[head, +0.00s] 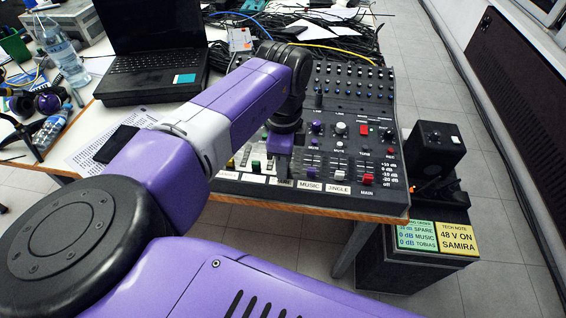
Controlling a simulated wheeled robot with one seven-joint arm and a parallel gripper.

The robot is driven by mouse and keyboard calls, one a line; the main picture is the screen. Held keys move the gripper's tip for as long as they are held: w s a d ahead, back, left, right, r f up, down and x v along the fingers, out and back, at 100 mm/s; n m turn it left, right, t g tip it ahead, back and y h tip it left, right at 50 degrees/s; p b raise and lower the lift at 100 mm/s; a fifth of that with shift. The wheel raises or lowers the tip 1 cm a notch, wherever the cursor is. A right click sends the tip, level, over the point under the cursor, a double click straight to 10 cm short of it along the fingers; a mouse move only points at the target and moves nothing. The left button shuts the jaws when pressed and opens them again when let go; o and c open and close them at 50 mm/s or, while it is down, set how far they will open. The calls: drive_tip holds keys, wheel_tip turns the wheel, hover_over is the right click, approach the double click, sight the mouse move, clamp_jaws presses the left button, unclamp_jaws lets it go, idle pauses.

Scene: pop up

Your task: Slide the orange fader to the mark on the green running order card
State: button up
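The mixing desk (384,130) stands at the table's right end, with a row of faders along its front. I can make out a green fader cap (256,166), a white one (338,175) and a red one (367,178) above the MAIN label. I cannot make out an orange fader cap; my arm covers part of the row. The green running order card (415,236) lies right of the desk, with lines for SPARE, MUSIC and TOBIAS; the SPARE value is unclear. My gripper (282,150) points down over the faders, its fingers mostly hidden and contact unclear.
A yellow tech note card (456,238) lies beside the green card, in front of a black box with a knob (433,150). A laptop (150,60), a phone (116,143), a bottle (62,52) and tangled cables (330,40) crowd the table. Floor is free at right.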

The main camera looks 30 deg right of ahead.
drive_tip(key=shift+r, duration=0.15)
clamp_jaws()
drive_tip(key=shift+w+d+r+p, duration=0.1)
drive_tip(key=shift+w+d+p, duration=0.2)
drive_tip(key=shift+w+d, duration=0.25)
drive_tip(key=shift+w+d+r+p, duration=0.1)
drive_tip(key=shift+w+d+p, duration=0.25)
drive_tip(key=shift+w, duration=0.4)
drive_tip(key=shift+o, duration=1.8)
unclamp_jaws()
drive_tip(key=shift+s+f, duration=0.1)
drive_tip(key=shift+f, duration=0.05)
